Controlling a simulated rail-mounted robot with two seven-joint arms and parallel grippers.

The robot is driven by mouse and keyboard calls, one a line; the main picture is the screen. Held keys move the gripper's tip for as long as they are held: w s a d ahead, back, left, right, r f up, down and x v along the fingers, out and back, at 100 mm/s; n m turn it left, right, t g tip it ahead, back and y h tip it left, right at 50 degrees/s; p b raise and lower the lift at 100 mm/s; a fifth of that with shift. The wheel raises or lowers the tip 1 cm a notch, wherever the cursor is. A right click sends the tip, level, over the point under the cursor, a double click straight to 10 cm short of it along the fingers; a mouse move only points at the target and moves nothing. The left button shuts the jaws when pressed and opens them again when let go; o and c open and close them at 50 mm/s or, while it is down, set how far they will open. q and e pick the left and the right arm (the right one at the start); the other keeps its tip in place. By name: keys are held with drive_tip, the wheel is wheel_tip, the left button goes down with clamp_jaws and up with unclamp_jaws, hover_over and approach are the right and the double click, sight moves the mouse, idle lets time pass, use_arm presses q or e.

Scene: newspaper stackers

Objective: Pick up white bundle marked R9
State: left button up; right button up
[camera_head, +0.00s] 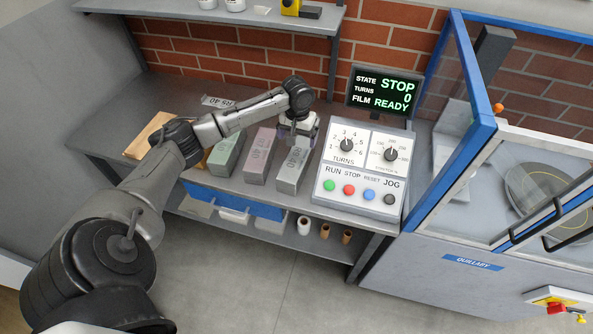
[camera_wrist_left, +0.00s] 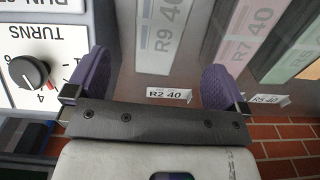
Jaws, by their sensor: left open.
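The white-grey bundle marked R9 40 (camera_head: 291,172) stands on the workbench at the right end of a row of bundles. In the left wrist view the R9 bundle (camera_wrist_left: 163,40) lies between and beyond the purple fingers. My left gripper (camera_head: 299,137) is over the far end of this bundle, partly covering it in the head view. In its wrist view the left gripper (camera_wrist_left: 165,62) is open and empty, with a finger to each side of the bundle. I cannot tell its exact height above the bundle. My right gripper is not in view.
A pink bundle marked R7 (camera_head: 259,157) and a green bundle (camera_head: 226,152) stand left of R9. The control panel (camera_head: 360,170) is close on the right. An R2 40 card (camera_wrist_left: 168,94) lies behind R9. A shelf (camera_head: 215,12) hangs above; a caged machine (camera_head: 500,180) stands right.

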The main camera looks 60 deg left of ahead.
sight(297, 158)
use_arm(q)
wheel_tip(297, 158, down, 8)
drive_tip(key=shift+a+f+b, duration=0.1)
drive_tip(key=shift+b, duration=0.6)
drive_tip(key=shift+f+b, duration=0.8)
drive_tip(key=shift+f, duration=1.85)
drive_tip(key=shift+c, duration=0.3)
drive_tip(key=c, duration=1.5)
drive_tip(key=shift+r, duration=0.15)
drive_tip(key=shift+c, duration=0.5)
drive_tip(key=shift+r, duration=0.1)
